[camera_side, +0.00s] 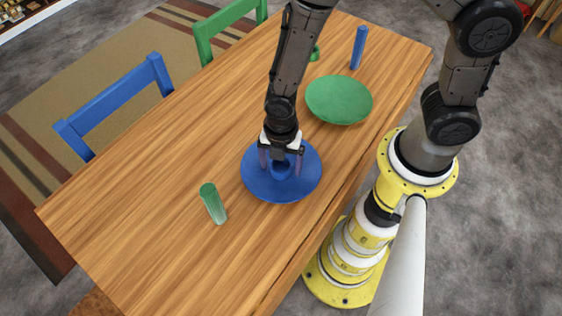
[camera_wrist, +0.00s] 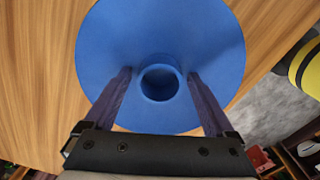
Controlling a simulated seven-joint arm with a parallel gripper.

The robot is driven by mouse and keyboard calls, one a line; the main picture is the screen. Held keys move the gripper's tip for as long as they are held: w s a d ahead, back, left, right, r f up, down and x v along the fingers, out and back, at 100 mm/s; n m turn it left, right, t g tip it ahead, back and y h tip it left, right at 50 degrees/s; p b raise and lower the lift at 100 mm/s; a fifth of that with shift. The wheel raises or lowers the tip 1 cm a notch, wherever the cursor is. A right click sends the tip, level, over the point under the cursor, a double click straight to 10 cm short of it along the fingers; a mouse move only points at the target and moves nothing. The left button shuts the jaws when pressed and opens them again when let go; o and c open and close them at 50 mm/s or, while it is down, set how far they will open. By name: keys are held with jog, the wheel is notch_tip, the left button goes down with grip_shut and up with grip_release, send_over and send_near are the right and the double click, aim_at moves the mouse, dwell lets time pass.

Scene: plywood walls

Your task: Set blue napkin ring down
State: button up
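The blue napkin ring (camera_wrist: 160,98) sits at about the middle of the blue plate (camera_side: 262,192) and appears to rest on it. In the wrist view its round opening faces the camera, and the plate (camera_wrist: 105,40) fills the space behind it. My gripper (camera_side: 281,160) is over the plate, pointing down. Its two fingers (camera_wrist: 158,72) stand one on each side of the ring, with a visible gap on both sides. In the side view the ring (camera_side: 280,170) is partly hidden by the gripper.
A green cup (camera_side: 213,204) stands to the left on the wooden table (camera_side: 140,215). A green plate (camera_side: 339,99), a blue cup (camera_side: 358,48) and a partly hidden green ring (camera_side: 315,53) are toward the back. Blue (camera_side: 115,100) and green (camera_side: 228,24) chairs line the far edge.

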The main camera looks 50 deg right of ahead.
jog(key=shift+r, duration=0.15)
jog(key=d+r+m+t, duration=0.1)
jog(key=d+r+m, duration=0.25)
jog(key=r, duration=0.75)
jog(key=d+r+m+t, duration=0.1)
jog(key=d+r+m, duration=0.3)
jog(key=r, duration=0.7)
jog(key=s+d+r+m+t, duration=0.3)
jog(key=s+d+r+m, duration=0.3)
jog(key=m, duration=0.9)
jog(key=s+r, duration=0.2)
jog(key=s, duration=0.1)
jog(key=shift+s+d+t, duration=0.25)
jog(key=shift+s+t, duration=0.05)
